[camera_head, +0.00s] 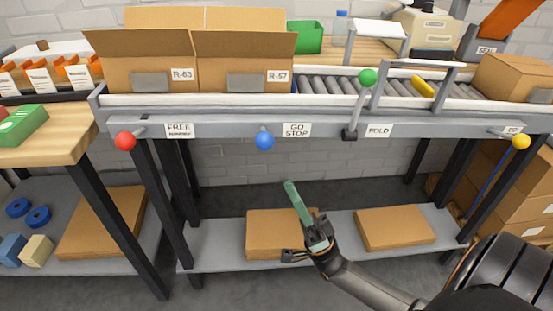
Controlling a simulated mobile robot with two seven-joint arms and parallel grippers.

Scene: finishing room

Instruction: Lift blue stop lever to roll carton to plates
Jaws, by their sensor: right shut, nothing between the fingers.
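The blue stop lever shows as a blue ball knob (264,140) on the front rail of the conveyor, left of the GO STOP label (296,130). An open carton marked R-57 (220,75) stands on the left part of the conveyor, with another open carton marked R-63 (135,70) at its left. To the right of R-57 are bare rollers (320,85). I cannot clearly make out the plates. My right gripper (291,188) is shut and empty, its green fingers pointing up, below the rail and slightly right of the blue knob, apart from it. My left gripper is out of view.
A red knob (125,140), a raised green-knobbed lever (367,76) near the FOLD label and a yellow knob (520,141) also stand along the rail. Flat cardboard (395,227) lies on the lower shelf. A wooden table (50,145) stands at left.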

